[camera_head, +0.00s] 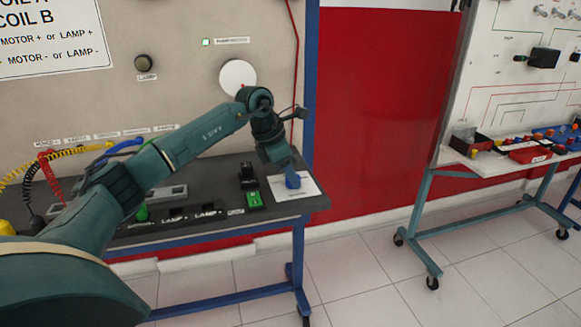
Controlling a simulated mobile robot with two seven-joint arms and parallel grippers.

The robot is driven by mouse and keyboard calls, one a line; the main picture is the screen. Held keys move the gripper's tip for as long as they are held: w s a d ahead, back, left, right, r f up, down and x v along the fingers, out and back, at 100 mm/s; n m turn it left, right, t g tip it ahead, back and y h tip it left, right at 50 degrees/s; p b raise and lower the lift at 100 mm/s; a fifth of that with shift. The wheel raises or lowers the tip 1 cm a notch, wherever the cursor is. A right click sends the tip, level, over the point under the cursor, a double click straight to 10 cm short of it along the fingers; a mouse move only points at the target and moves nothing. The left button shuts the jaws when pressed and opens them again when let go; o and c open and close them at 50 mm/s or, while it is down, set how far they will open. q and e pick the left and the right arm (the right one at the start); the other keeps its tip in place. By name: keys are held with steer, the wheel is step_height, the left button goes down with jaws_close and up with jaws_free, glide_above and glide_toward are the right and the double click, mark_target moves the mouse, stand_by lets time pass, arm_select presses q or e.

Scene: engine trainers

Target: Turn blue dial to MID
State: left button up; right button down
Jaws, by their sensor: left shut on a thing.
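The blue dial (292,181) sits on a white plate (310,188) at the right end of the dark bench panel (235,215). My left arm comes in from the left and bends down over it. My left gripper (290,171) points down at the dial and is shut on it. The gripper hides the dial's upper part. Which way the dial points and the markings on its plate are too small to read. My right gripper is out of view.
A green switch (254,200) and a black component (248,176) stand just left of the dial's plate. Coloured cables (55,170) hang at the far left. A second trainer table (490,165) stands at the right, with open tiled floor (370,270) between.

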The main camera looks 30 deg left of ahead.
arm_select(q)
steer(key=shift+w+r+m+h+p, duration=0.1)
steer(key=shift+m+h+p, duration=0.3)
steer(key=shift+m, duration=0.8)
steer(key=shift+g, duration=0.3)
steer(key=o, duration=1)
steer(key=shift+c, duration=0.2)
steer(key=v, duration=1.3)
steer(key=shift+p, duration=0.3)
